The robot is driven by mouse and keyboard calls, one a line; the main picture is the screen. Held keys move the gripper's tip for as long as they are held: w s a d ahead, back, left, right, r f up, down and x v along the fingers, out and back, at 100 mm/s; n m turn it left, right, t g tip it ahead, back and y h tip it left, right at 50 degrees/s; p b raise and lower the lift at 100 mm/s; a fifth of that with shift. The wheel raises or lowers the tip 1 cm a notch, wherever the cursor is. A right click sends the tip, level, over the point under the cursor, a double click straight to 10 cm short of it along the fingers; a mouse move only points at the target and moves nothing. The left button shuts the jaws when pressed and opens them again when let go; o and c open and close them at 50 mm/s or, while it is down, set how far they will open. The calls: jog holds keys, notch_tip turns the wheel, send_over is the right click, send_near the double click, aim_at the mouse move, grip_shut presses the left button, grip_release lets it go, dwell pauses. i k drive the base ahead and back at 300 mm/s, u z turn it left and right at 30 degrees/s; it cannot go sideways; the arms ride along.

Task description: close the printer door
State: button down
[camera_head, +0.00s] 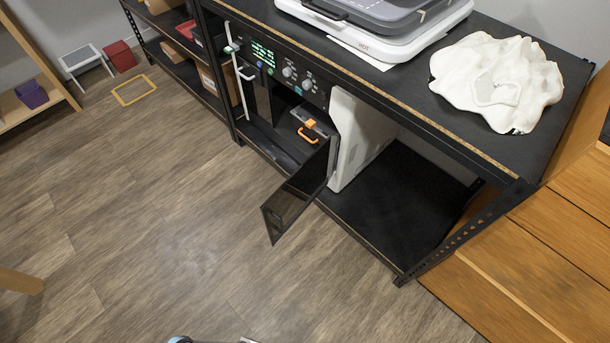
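The printer (357,140) stands on the lower level of a black shelf unit, with a white right side and a black front panel holding a green-text display (263,52) and knobs. Its dark, glossy door (296,196) is swung open, attached at the right side of the front. The door's free end juts out over the floor. Inside the opening, an orange handle (309,133) shows on a grey part. My gripper is not in view; only small slivers, perhaps of my arm, show at the bottom edge.
The shelf top (408,95) holds a grey-and-white machine (385,20) and a crumpled white cloth (497,82). White vertical handles (242,85) stand left of the printer's opening. The wood floor (170,220) before the door is clear. A wooden leg (20,281) stands at left.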

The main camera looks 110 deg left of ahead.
aim_at(292, 200)
jog(key=i, duration=0.15)
jog(key=u, duration=2.75)
jog(key=i, duration=0.15)
jog(key=u, duration=1.25)
jog(key=i, duration=0.95)
jog(key=z, duration=0.35)
jog(key=k, duration=0.4)
jog(key=z, duration=0.1)
